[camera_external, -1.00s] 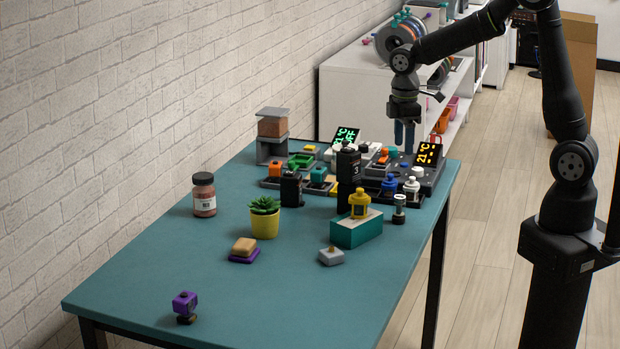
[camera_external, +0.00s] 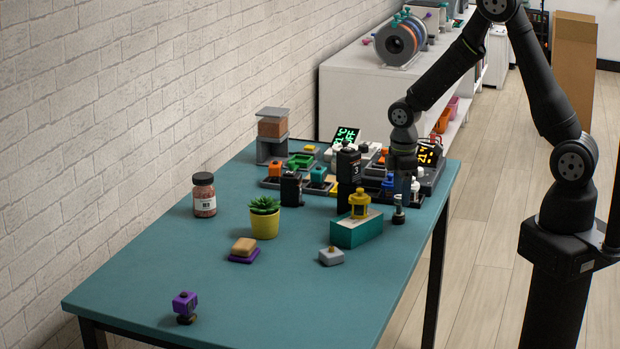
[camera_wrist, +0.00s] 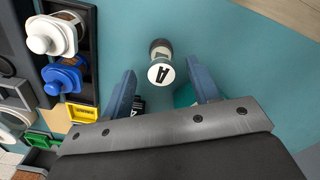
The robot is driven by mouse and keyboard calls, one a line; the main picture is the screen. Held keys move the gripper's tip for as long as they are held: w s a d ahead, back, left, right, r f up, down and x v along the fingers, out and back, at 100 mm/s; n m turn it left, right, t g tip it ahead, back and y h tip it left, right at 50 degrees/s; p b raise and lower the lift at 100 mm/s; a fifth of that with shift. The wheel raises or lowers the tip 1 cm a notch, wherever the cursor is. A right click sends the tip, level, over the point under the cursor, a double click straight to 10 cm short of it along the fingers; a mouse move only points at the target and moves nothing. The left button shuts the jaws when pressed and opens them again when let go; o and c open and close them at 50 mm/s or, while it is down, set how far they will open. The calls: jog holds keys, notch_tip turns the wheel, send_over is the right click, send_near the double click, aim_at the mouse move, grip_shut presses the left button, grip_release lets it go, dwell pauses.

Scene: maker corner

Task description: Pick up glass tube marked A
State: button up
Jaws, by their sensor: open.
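The glass tube marked A (camera_wrist: 161,62) stands upright on the teal table, its white top with a black letter A facing my wrist camera. In the external view the small tube (camera_external: 398,210) stands near the table's right edge, beside the teal box. My gripper (camera_wrist: 162,82) is open, with one blue finger on each side of the tube in the wrist picture and a gap to both. In the external view my gripper (camera_external: 404,186) points down, just above and behind the tube. Nothing is held.
A teal box (camera_external: 352,234) with a yellow lantern (camera_external: 359,205) stands left of the tube. A black bottle marked 3 (camera_external: 348,170) is close by. The table's front is mostly free.

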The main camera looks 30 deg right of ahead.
aim_at(400, 197)
jog(key=shift+a+f, duration=0.15)
jog(key=shift+f, duration=2.1)
jog(key=c, duration=1)
jog(key=shift+r, duration=0.1)
